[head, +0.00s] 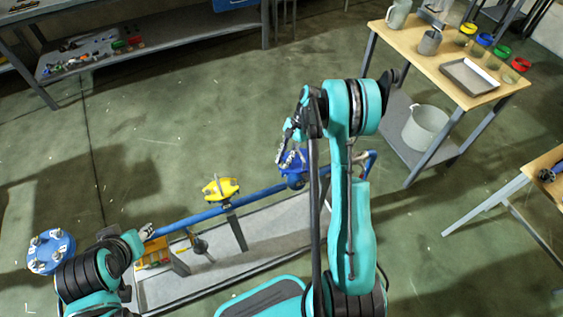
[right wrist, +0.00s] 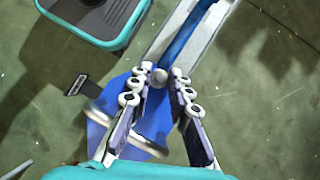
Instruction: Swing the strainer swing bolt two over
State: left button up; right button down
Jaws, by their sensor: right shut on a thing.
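The blue strainer (head: 292,169) sits on the blue pipe at the middle right of the head view, partly covered by my right gripper (head: 288,155). In the right wrist view its blue body (right wrist: 152,118) lies below and between the fingers. My right gripper (right wrist: 161,82) is shut on a small round metal knob (right wrist: 159,76), which looks like the end of a swing bolt. Which bolt it is, and how far it has swung, I cannot tell. My left gripper (head: 146,231) is small and mostly hidden by its wrist, near the pipe's left end.
A blue flange (head: 50,250) lies at the left. A wooden-topped table (head: 430,65) stands at the upper right. The middle floor is clear.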

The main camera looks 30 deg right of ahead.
jog(key=shift+d, duration=0.15)
dwell(0.4)
jog(key=c, duration=1.6)
grip_release()
jog(key=shift+c, duration=0.2)
jog(key=v, duration=1.2)
jog(key=shift+d, duration=0.25)
jog(key=shift+f, duration=0.15)
